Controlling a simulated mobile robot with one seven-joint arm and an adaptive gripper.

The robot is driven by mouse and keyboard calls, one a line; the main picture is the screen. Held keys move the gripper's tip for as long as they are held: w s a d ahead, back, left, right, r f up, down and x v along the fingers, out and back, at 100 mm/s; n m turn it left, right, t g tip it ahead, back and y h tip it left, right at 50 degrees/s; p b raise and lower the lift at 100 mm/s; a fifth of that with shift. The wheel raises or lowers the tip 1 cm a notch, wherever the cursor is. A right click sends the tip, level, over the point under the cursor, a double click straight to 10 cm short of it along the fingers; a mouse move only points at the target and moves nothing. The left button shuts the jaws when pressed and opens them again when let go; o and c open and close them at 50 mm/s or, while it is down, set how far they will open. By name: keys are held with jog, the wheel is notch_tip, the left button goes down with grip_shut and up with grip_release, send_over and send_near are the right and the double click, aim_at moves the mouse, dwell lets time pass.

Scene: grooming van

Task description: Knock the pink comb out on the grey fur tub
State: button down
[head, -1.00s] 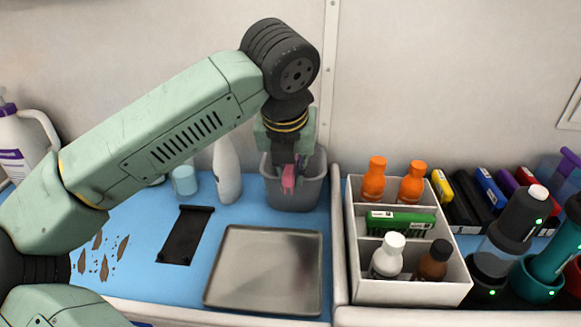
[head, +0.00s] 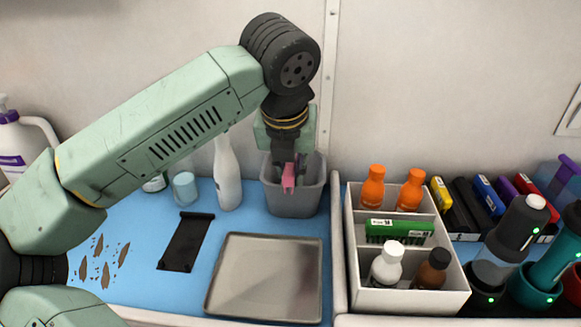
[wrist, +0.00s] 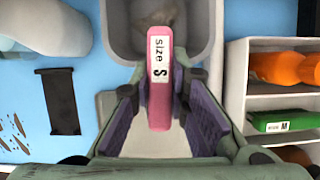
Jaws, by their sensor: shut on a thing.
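The pink comb (head: 288,178) is held in my gripper (head: 289,172), above the grey fur tub (head: 296,204) near the back wall. In the wrist view the pink comb (wrist: 160,95) sits upright in the picture between my gripper's jaws (wrist: 160,115), with a white "size S" label facing the camera. Its far end overlaps the opening of the grey tub (wrist: 204,52). A brownish fur clump (wrist: 158,12) shows inside the tub. Whether the comb touches the tub's rim cannot be told. The comb's teeth are not clearly visible.
A white bottle (head: 228,180) and a light blue cup (head: 185,188) stand left of the tub. A metal tray (head: 265,278) lies in front.

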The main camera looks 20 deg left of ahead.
jog(key=shift+f+b, duration=1)
jog(key=shift+b, duration=0.4)
dwell(1.4)
jog(key=shift+r+p, duration=1.8)
jog(key=shift+r, duration=1.25)
